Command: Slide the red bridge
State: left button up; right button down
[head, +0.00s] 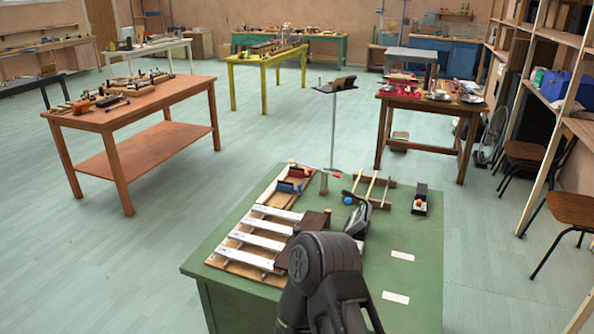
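On the green table (226,240), small red and blue pieces (290,186) lie at the far end of a wooden board. I cannot tell whether one of them is the red bridge. A small red piece (332,174) lies by the far edge. A dark reddish-brown block (314,221) stands beside several white bars (266,226). My arm, which looks like the right one, rises from the bottom edge and covers the middle of the table. A dark, narrow shape beyond it may be its gripper (358,221); its fingers are unclear. My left gripper is not in view.
Two white cards (402,255) lie on clear green surface. Other worktables and open floor surround it.

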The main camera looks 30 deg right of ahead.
aim_at(293, 172)
jog(key=u, duration=0.4)
jog(key=i+u, duration=0.3)
jog(key=i, duration=0.55)
jog(key=i+l+u, duration=0.1)
jog(key=i+u, duration=0.2)
jog(key=i, duration=0.5)
jog(key=i+z, duration=0.3)
jog(key=i, duration=0.2)
jog(key=i+z, duration=0.3)
jog(key=i, duration=0.2)
jog(key=i+j+z, duration=0.3)
jog(key=i, duration=0.15)
jog(key=i+l+z, duration=0.6)
jog(key=z, duration=0.3)
jog(key=i+z, duration=0.45)
jog(key=i+j+z, duration=0.1)
jog(key=i+z, duration=0.35)
jog(key=i+j+z, duration=0.2)
jog(key=i+z, duration=0.5)
jog(key=i, duration=0.3)
